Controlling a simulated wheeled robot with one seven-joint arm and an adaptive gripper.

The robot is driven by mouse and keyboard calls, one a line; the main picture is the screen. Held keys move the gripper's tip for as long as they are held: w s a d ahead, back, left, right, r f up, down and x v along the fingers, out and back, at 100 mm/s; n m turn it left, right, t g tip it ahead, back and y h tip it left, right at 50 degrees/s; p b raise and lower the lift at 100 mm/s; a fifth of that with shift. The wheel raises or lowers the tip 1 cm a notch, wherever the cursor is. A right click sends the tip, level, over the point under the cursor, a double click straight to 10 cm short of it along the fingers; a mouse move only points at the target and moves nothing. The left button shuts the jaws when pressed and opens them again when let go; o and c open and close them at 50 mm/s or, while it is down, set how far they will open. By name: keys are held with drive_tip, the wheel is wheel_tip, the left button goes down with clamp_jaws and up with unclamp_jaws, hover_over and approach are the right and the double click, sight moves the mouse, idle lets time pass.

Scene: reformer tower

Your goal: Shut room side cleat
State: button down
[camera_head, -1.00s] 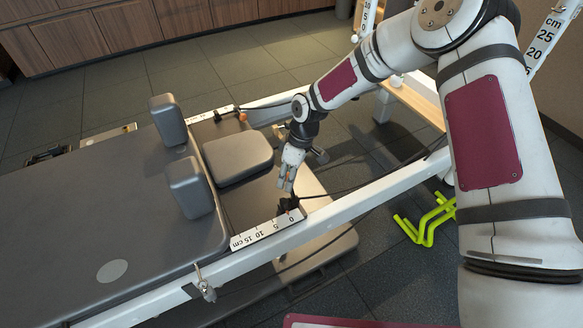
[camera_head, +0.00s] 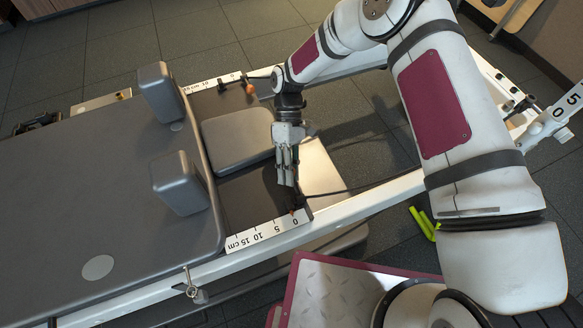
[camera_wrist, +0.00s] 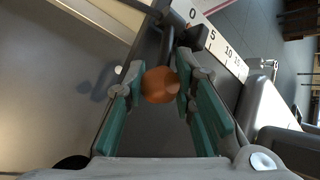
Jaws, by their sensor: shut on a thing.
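A black cleat (camera_head: 296,200) sits on the near rail beside the zero end of a white centimetre scale (camera_head: 262,233). In the wrist view an orange ball knob (camera_wrist: 160,85) lies between the teal-padded fingers of my gripper (camera_wrist: 163,92), next to a dark lever (camera_wrist: 168,42). My gripper (camera_head: 287,183) points down at the near cleat and is shut on the knob. The fingers hide most of the cleat in the head view, so its lever position is unclear. A second cleat with an orange knob (camera_head: 250,89) stands on the far rail.
The grey padded carriage (camera_head: 100,200) with two upright shoulder rests (camera_head: 180,183) lies left of my gripper. A headrest pad (camera_head: 237,138) is behind it. A dark rope (camera_head: 350,187) runs right from the cleat. A yellow-green frame (camera_head: 424,223) stands on the floor.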

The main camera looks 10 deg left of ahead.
drive_tip(key=shift+f, duration=0.15)
idle(0.4)
drive_tip(key=c, duration=1.3)
unclamp_jaws()
drive_tip(key=v, duration=0.8)
drive_tip(key=shift+w, duration=0.1)
